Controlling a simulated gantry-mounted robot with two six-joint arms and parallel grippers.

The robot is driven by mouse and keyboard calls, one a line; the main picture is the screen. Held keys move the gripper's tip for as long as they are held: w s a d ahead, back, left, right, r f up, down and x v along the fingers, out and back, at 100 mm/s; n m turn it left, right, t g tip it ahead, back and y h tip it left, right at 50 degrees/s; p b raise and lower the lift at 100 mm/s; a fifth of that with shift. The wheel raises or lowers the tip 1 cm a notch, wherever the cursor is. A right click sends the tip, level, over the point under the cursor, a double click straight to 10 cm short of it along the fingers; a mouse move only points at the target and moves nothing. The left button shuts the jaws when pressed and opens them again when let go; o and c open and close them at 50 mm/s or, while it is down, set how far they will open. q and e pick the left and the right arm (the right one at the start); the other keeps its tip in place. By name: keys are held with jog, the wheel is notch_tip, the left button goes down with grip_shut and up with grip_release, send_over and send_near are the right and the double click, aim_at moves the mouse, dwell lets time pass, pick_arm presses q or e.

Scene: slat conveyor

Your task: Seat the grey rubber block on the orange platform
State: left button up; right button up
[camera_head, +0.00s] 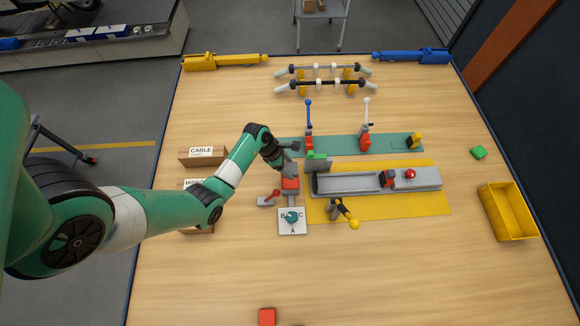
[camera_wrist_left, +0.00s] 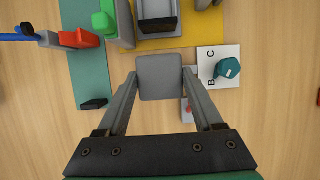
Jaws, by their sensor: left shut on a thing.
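The grey rubber block (camera_wrist_left: 160,77) is held between the two fingers of my left gripper (camera_wrist_left: 160,88) in the left wrist view. In the head view my left gripper (camera_head: 287,160) points down, with the grey block just below it. The small orange platform (camera_head: 290,184) shows at the block's near side in the head view. The block seems to be over or just behind it; I cannot tell whether they touch. In the left wrist view the block hides the platform. My right gripper is not in view.
A small red-knobbed lever (camera_head: 275,193) stands left of the platform. A white lettered card with a teal knob (camera_head: 291,216) is in front. A grey slide channel (camera_head: 345,184) on a yellow mat lies right. Cardboard boxes (camera_head: 202,153) stand left. The table front is mostly clear.

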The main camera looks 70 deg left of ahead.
pick_arm(q)
jog(key=shift+f+b, duration=2.85)
jog(key=shift+b, duration=0.1)
jog(key=shift+f+b, duration=0.75)
jog(key=shift+f, duration=0.35)
jog(key=o, duration=1.5)
jog(key=shift+c, duration=0.2)
jog(key=p+v, duration=0.4)
jog(key=v, duration=0.7)
jog(key=shift+r, duration=0.3)
